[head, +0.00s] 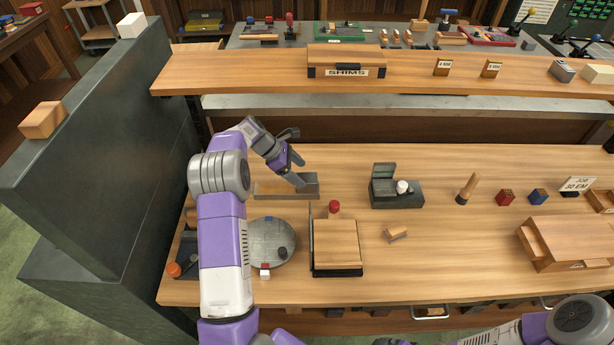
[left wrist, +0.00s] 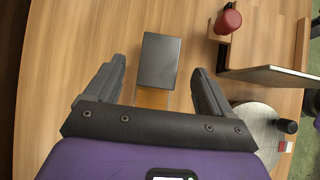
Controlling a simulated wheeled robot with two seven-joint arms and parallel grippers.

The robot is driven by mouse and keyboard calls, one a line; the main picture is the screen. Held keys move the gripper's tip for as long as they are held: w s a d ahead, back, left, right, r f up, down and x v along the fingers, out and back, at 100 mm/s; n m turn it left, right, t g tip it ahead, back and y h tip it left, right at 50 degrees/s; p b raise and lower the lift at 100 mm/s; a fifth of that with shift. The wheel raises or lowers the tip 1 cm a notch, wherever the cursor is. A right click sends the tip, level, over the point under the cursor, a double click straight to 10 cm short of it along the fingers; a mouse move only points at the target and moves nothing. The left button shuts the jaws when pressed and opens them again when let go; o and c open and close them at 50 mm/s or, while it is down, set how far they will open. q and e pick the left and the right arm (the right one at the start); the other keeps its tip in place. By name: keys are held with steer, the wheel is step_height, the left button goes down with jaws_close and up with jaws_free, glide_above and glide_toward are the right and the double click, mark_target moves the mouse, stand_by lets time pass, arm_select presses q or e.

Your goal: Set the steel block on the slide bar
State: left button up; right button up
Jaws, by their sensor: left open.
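A dark grey rectangular block (left wrist: 158,60), seemingly the steel block, lies on the wooden bench. In the head view it appears as the grey right part (head: 309,188) of a low piece behind the round plate. My left gripper (head: 297,172) is over it from the left, pointing down. In the left wrist view the left gripper (left wrist: 157,75) is open, one finger on each side of the block with gaps. A yellowish strip (left wrist: 154,98) adjoins the block towards the palm. I cannot tell which piece is the slide bar. My right gripper is out of view.
A round grey plate (head: 271,243) and a wooden-topped stand (head: 336,246) with a red knob (head: 334,207) stand in front. A dark open-lidded box (head: 397,190) is to the right. A raised shelf (head: 240,72) runs behind.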

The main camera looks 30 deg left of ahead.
arm_select(q)
steer(key=p+v, duration=0.1)
steer(key=v, duration=0.4)
steer(key=shift+s+a+r, duration=0.15)
steer(key=shift+a+r, duration=0.1)
